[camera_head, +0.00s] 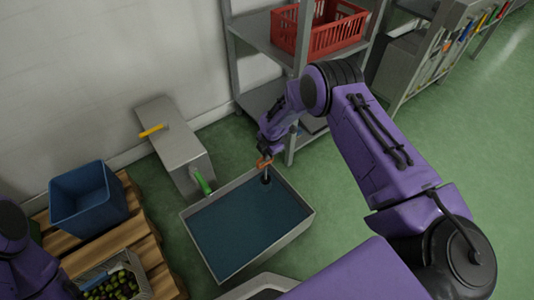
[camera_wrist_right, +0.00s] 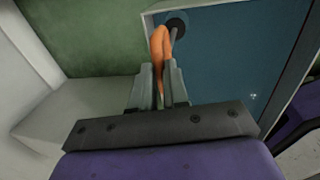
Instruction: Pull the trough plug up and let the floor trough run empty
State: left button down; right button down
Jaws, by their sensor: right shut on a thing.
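The floor trough (camera_head: 298,224) is a grey rectangular tub with blue-green liquid in it. The trough plug (camera_head: 266,180) stands at its far corner, with a dark body and an orange loop handle (camera_head: 263,162). My right gripper (camera_head: 265,151) is above that corner, shut on the orange handle. In the right wrist view the handle (camera_wrist_right: 160,46) runs between the fingers, and the dark round part of the plug (camera_wrist_right: 177,22) shows beyond. I cannot tell whether the plug is seated or raised. My left gripper is out of view.
A grey box with a yellow lever (camera_head: 152,131) and a green spout (camera_head: 202,182) stands behind the trough. A blue bin (camera_head: 88,198) and a crate of olives (camera_head: 112,285) are on a wooden pallet at left. A shelf with a red crate (camera_head: 318,28) stands behind.

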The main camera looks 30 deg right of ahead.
jog(key=c, duration=1.1)
grip_release()
jog(key=shift+r, duration=0.2)
jog(key=r+p, duration=0.1)
jog(key=r, duration=0.2)
jog(key=s+r+p, duration=0.1)
jog(key=r, duration=0.3)
jog(key=s+r+p, duration=0.1)
jog(key=r+p, duration=0.1)
jog(key=r, duration=0.1)
jog(key=shift+d+r, duration=0.2)
